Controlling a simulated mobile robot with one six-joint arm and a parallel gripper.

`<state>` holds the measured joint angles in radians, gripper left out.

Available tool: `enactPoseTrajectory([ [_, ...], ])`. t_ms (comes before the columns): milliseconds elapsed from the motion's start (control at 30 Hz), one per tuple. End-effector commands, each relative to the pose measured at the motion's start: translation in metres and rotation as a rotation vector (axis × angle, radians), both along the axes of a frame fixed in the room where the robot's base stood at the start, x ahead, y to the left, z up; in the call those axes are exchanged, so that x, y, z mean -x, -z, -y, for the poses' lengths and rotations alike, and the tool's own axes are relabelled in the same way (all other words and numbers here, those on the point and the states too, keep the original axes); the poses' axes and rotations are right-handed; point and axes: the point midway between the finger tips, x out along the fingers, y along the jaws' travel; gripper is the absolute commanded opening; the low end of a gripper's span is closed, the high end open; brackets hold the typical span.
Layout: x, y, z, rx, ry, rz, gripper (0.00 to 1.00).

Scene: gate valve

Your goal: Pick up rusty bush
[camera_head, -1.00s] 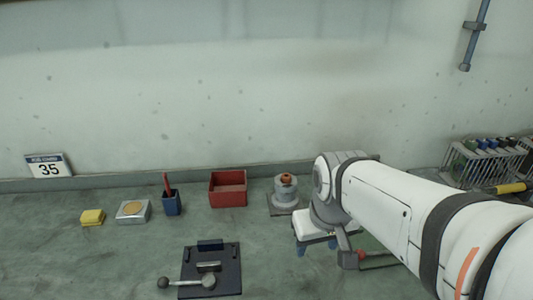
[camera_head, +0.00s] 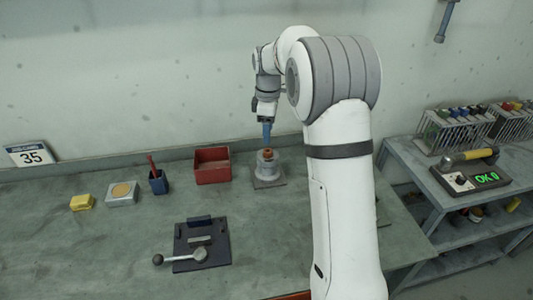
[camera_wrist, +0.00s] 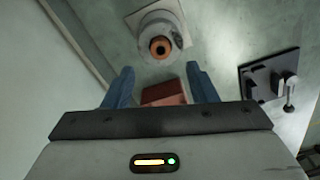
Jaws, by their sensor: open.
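The rusty bush (camera_head: 267,152) is a small orange-brown ring seated in the top of a grey round valve body (camera_head: 268,168) on a square plate. In the wrist view the bush (camera_wrist: 160,48) shows as an orange ring with a dark hole, inside the pale round body (camera_wrist: 146,28). My gripper (camera_head: 267,132) points down just above the bush in the head view. In the wrist view its two blue fingers are apart with nothing between them, and the bush lies beyond the fingertips (camera_wrist: 160,75).
A red box (camera_head: 212,166) stands left of the valve body. Further left are a blue cup (camera_head: 159,182), a silver block with a tan disc (camera_head: 122,193) and a yellow block (camera_head: 81,202). A dark fixture with a lever (camera_head: 202,244) sits in front. A shelf with racks (camera_head: 458,130) stands at right.

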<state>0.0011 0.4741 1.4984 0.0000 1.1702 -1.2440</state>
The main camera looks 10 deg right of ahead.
Motion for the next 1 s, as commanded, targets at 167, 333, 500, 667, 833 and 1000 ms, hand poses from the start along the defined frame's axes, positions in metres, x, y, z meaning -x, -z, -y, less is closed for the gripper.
enactPoseTrajectory([
  [167,0.001,0.02,0.0,0.0,-0.001,-0.002,0.52],
  [333,0.002,0.042,0.001,0.0,0.0,-0.003,0.52],
  [500,0.002,0.065,0.002,0.0,0.0,-0.001,0.52],
  [667,0.001,0.072,0.001,0.0,0.0,0.001,0.52],
  [833,0.001,0.071,0.001,0.0,0.0,0.001,0.5],
  [1000,0.001,0.071,0.001,0.0,-0.001,0.001,0.36],
])
